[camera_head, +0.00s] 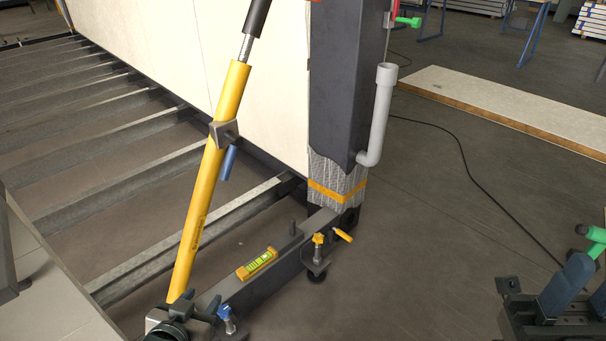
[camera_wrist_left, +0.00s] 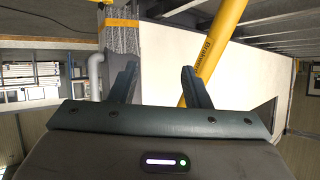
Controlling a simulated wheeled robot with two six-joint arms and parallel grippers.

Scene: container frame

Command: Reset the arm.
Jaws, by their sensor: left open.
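That view is upside down and shows the yellow prop (camera_wrist_left: 216,45) and the cream panel (camera_wrist_left: 165,62) in the background. The gripper appears clear of the dark post (camera_head: 345,85) and of the yellow prop (camera_head: 208,190).
A steel beam (camera_head: 245,295) carries a yellow spirit level (camera_head: 257,263) and clamp bolts. A grey pipe (camera_head: 380,115) stands along the post. A black cable (camera_head: 455,140) crosses the floor. The middle-right floor is otherwise clear.

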